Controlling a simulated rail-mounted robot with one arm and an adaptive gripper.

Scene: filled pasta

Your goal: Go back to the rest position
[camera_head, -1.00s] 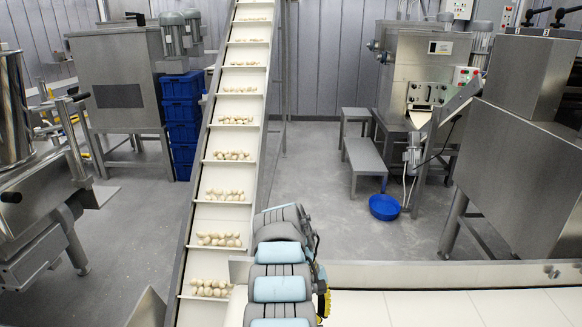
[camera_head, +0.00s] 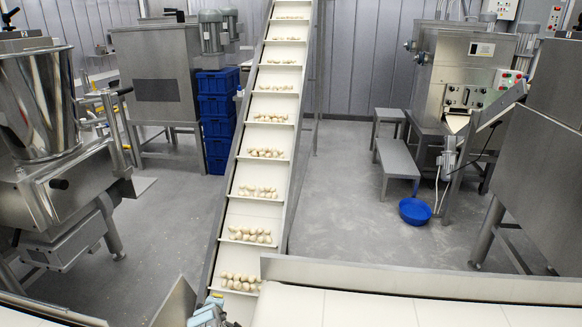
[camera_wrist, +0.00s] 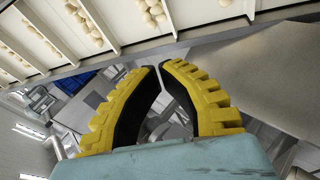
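My gripper (camera_wrist: 158,67) shows in the wrist view as two yellow ribbed fingers with black inner pads. The fingertips come almost together with only a sliver between them, and nothing is held. A light blue pad of my gripper or wrist fills the bottom of that view. In the head view only a small piece of my arm shows at the bottom edge, in front of the inclined conveyor (camera_head: 228,190); the fingers are not visible there.
Filled pasta (camera_head: 250,235) lies in rows on the conveyor's cleats. A white belt (camera_head: 370,310) runs along the front right. A steel mixer (camera_head: 38,105) stands left, blue crates (camera_head: 217,105) behind. A blue bowl (camera_head: 415,211) sits on the open floor at right.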

